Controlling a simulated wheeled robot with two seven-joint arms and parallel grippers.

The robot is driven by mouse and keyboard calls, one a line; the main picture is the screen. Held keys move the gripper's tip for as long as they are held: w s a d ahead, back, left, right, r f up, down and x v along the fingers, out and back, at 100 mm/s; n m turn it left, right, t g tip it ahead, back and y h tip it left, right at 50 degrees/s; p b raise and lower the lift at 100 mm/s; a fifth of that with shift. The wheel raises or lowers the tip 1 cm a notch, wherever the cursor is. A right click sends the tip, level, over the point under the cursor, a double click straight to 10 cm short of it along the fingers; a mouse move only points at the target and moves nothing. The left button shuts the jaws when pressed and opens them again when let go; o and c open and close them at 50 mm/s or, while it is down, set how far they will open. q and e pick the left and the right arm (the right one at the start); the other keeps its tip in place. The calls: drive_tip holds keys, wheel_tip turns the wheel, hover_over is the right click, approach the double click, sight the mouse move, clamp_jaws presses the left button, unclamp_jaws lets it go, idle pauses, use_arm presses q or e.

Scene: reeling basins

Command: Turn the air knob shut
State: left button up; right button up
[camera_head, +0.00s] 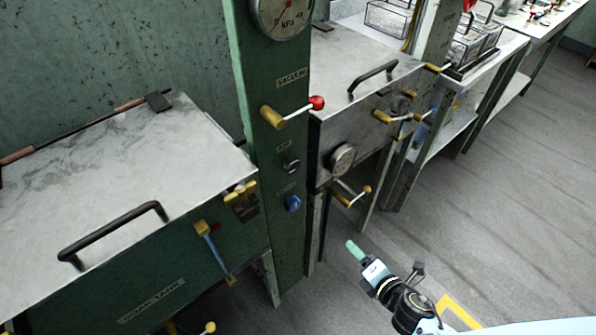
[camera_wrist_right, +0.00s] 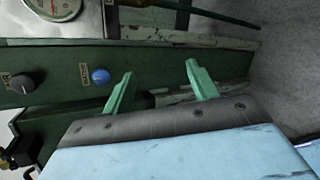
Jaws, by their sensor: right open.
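The green column (camera_head: 265,100) carries a black knob (camera_head: 291,165) and, below it, a blue knob (camera_head: 293,203). In the right wrist view the blue knob (camera_wrist_right: 101,76) is just left of the fingers, and the black knob (camera_wrist_right: 21,83) is further left. My right gripper (camera_head: 353,248) is right of and below the knobs in the head view, apart from them. Its green fingers (camera_wrist_right: 160,69) are spread and empty. My left gripper is out of view.
A red-balled vacuum lever (camera_head: 317,103) juts from the column above the knobs, under a kPa gauge (camera_head: 280,14). A metal-topped tank (camera_head: 110,170) stands left; a steel cabinet (camera_head: 370,60) with brass valve handles (camera_head: 350,194) stands right.

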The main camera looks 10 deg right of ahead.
drive_tip(key=w+a+r+n+t+y, duration=0.1)
drive_tip(key=a+r+n, duration=0.1)
drive_tip(key=r+n, duration=0.3)
drive_tip(key=w+a+r+n+t+y, duration=0.1)
drive_tip(key=w+a+r+n+y, duration=0.15)
drive_tip(key=r, duration=0.35)
drive_tip(key=n+t+y, duration=0.1)
drive_tip(key=n+y, duration=0.1)
drive_tip(key=n, duration=0.7)
approach(296, 168)
drive_tip(key=p+x, duration=0.1)
drive_tip(key=x, duration=0.7)
drive_tip(key=shift+a+r, duration=0.1)
drive_tip(key=shift+a, duration=0.05)
drive_tip(key=shift+w+a, duration=0.25)
drive_tip(key=shift+w, duration=0.2)
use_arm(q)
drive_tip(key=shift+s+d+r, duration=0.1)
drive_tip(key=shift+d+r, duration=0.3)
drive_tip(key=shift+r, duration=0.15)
use_arm(e)
drive_tip(key=shift+w, duration=0.1)
drive_tip(key=c, duration=1)
